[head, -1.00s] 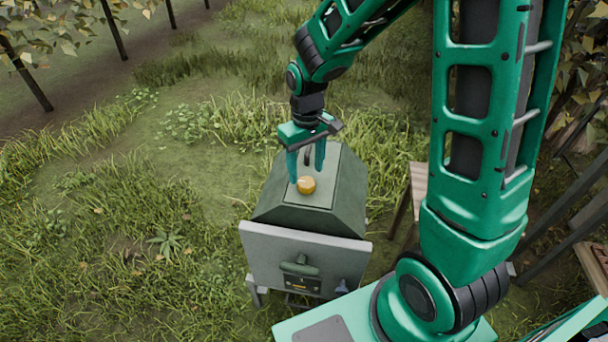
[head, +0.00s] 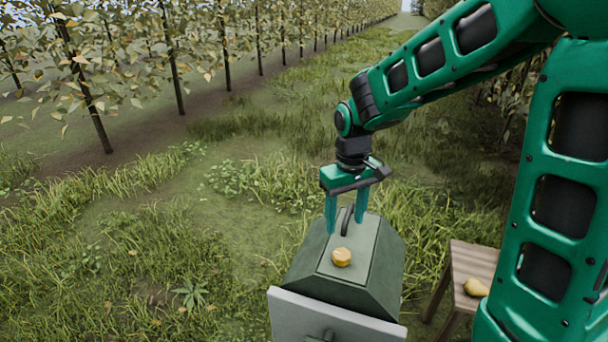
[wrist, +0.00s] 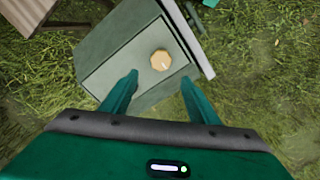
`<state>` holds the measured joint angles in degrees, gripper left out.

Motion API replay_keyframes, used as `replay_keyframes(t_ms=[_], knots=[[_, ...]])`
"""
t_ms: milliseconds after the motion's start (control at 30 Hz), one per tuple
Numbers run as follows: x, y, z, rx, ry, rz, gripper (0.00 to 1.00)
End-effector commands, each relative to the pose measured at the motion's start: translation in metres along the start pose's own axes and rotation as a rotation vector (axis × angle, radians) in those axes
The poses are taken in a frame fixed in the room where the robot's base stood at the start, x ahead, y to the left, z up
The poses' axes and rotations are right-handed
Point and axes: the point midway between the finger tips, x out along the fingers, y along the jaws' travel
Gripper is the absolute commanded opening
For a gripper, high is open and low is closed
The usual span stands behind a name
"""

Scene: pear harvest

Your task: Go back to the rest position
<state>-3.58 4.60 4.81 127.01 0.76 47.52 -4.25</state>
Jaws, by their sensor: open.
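My gripper (head: 346,222) is open and empty, pointing down above the green-grey box (head: 300,262). Its two fingers are apart. A yellow-orange round piece (head: 341,257) sits on the light top panel of the box, just in front of the fingers. In the wrist view my gripper (wrist: 158,95) is also open, and the round piece (wrist: 160,60) lies on the panel beyond the fingertips, apart from them. A dark handle-like loop (head: 346,220) stands on the panel, partly behind the fingers.
A wooden stool or table (head: 470,262) with a yellow pear (head: 476,287) stands right of the box. A pale board (head: 330,312) is at the box's front. Grass surrounds it, and rows of trees (head: 175,70) run along the back left. Open grass lies left.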

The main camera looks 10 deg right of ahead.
Motion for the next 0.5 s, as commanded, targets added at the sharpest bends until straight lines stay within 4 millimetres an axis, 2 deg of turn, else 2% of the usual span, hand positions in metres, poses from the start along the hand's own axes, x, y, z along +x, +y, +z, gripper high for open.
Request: replay_keyframes(t_ms=[133,233,400,500], knots=[[-0.006,0.013,0.011,0.036,0.002,0.009,0.55],[-0.018,0.035,0.035,0.111,0.003,0.023,0.55],[-0.040,0.082,0.103,0.304,0.000,0.044,0.55],[-0.049,0.100,0.146,0.420,-0.002,0.044,0.55]])
